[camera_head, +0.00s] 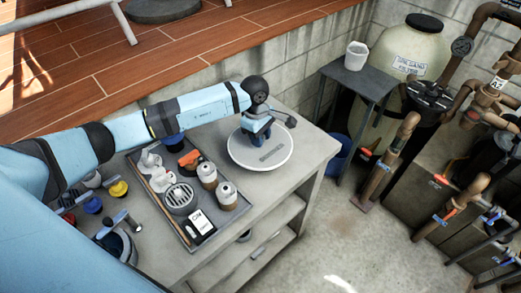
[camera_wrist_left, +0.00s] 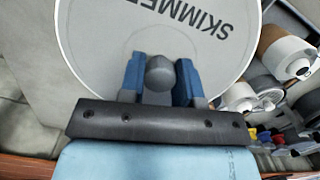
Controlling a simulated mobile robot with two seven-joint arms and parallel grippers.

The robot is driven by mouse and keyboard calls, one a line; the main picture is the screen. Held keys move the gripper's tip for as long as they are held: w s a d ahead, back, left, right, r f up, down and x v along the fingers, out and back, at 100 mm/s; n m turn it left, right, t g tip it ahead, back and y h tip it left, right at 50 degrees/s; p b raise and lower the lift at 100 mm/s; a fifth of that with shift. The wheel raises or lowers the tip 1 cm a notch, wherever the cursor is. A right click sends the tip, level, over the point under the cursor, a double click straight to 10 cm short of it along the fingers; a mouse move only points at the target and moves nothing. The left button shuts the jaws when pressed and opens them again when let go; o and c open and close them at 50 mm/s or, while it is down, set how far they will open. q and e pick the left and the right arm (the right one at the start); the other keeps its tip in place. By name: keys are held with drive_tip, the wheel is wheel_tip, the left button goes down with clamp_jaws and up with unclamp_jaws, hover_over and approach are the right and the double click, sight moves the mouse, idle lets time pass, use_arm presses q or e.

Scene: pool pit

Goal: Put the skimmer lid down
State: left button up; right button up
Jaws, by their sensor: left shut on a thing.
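The skimmer lid (camera_head: 244,154) is a round white disc with dark lettering, over the right part of the grey bench top. My left gripper (camera_head: 257,137) comes down on it from above and is shut on its central knob. In the left wrist view the lid (camera_wrist_left: 100,45) fills the upper middle, with "SKIMMER" readable. There the blue fingers (camera_wrist_left: 159,80) sit on both sides of the grey round knob. The lid looks level and on or just above the bench; I cannot tell if it touches. My right gripper does not show.
A grey tray (camera_head: 214,238) with bottles, a round grate and a white box lies left of the lid on the bench (camera_head: 313,148). Coloured knobs stand further left. A small table (camera_head: 347,80) with a white cup, a filter tank (camera_head: 412,55) and pipes stand right.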

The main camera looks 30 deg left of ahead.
sight(261, 152)
use_arm(q)
wheel_tip(261, 152, down, 3)
drive_tip(key=shift+f, duration=0.15)
wheel_tip(261, 152, down, 4)
drive_tip(key=shift+r+p, duration=0.1)
drive_tip(key=shift+p, duration=0.5)
drive_tip(key=shift+f, duration=0.25)
drive_tip(key=shift+f, duration=0.1)
drive_tip(key=o, duration=1)
drive_tip(key=shift+o, duration=0.2)
